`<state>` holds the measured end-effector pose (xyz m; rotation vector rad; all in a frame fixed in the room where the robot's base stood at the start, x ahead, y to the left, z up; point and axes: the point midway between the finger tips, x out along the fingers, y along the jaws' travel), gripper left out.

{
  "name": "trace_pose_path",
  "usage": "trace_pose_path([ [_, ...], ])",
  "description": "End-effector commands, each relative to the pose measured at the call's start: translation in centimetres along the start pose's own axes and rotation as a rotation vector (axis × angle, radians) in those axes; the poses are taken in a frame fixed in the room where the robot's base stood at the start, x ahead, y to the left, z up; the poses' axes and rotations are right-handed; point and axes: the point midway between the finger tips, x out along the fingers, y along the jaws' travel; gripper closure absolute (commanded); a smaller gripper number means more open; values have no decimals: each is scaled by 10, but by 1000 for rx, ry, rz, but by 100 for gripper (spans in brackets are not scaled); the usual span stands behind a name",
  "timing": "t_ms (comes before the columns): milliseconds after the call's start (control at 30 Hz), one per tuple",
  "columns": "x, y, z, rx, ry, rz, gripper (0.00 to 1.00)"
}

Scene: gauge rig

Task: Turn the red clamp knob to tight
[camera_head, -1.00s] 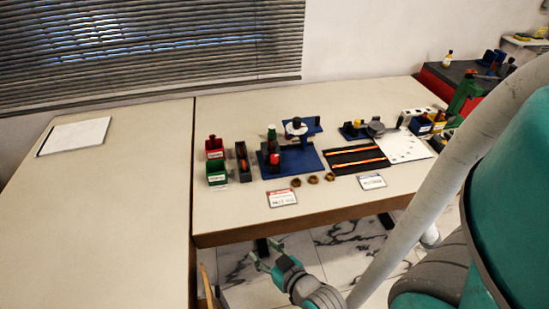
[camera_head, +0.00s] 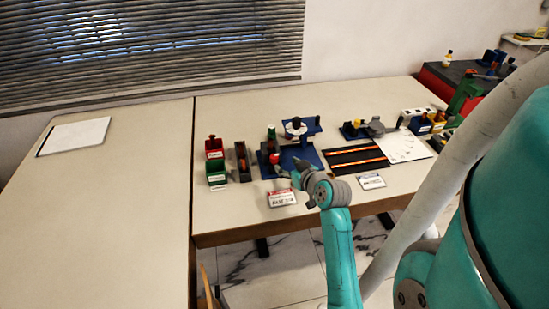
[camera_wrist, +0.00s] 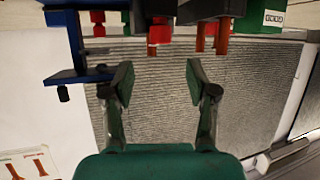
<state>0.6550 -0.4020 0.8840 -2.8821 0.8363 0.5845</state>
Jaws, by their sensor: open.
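The red clamp knob (camera_head: 275,158) is on the dark clamp of the gauge rig, above the blue base plate (camera_head: 312,158). My gripper (camera_head: 285,173) is in front of the rig, just nearer the camera than the knob and close to it in the head view. In the wrist view, which looks upside down, my gripper's two fingers (camera_wrist: 158,82) are spread with nothing between them. A red part (camera_wrist: 158,33), apparently the knob, shows beyond the fingertips near the top middle. I cannot tell the knob's turn position.
The gauge stand (camera_head: 296,128) rises at the back of the plate. A red bin (camera_head: 214,146), a green bin (camera_head: 216,172) and a dark holder (camera_head: 242,160) stand to the left. A black mat with orange strips (camera_head: 357,158) lies right. The table's left part is mostly clear.

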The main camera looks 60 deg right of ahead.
Motion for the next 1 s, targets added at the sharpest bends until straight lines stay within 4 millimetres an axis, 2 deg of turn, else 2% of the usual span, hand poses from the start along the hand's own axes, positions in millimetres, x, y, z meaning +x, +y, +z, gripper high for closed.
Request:
trace_pose_path([
  [300,54,-1,-1,0,1,-2,42],
  [500,83,-1,0,-1,-1,-2,42],
  [700,97,-1,0,0,0,-1,42],
  [1000,99,-1,0,0,0,0,42],
])
